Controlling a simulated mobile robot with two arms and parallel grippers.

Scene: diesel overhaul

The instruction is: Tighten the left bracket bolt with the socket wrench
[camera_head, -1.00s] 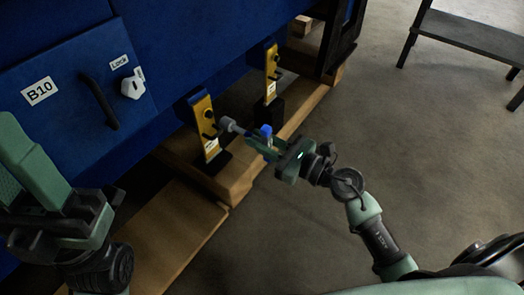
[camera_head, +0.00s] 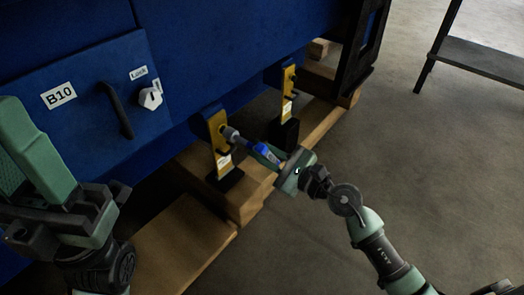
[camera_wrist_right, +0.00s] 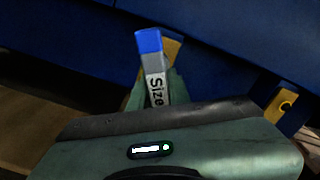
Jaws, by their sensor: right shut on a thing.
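The left yellow bracket (camera_head: 214,127) stands upright against the blue machine, with its bolt about halfway up. My right gripper (camera_head: 275,160) is shut on the socket wrench (camera_head: 245,142), which has a grey shaft and a blue part. The wrench head meets the left bracket at the bolt. The bolt is hidden behind the socket, so I cannot tell how fully it is seated. In the right wrist view, the wrench's blue end and "Size" label (camera_wrist_right: 155,88) show between the fingers. My left gripper (camera_head: 62,200) is at the lower left, away from the bracket; its jaw opening is unclear.
A second yellow bracket (camera_head: 288,88) stands to the right. Wooden beams (camera_head: 235,205) lie under the machine. A blue panel (camera_head: 85,125) with a black handle (camera_head: 117,110) and white lock knob (camera_head: 150,97) is at left. Open floor (camera_head: 440,180) lies right, before a dark shelf (camera_head: 485,58).

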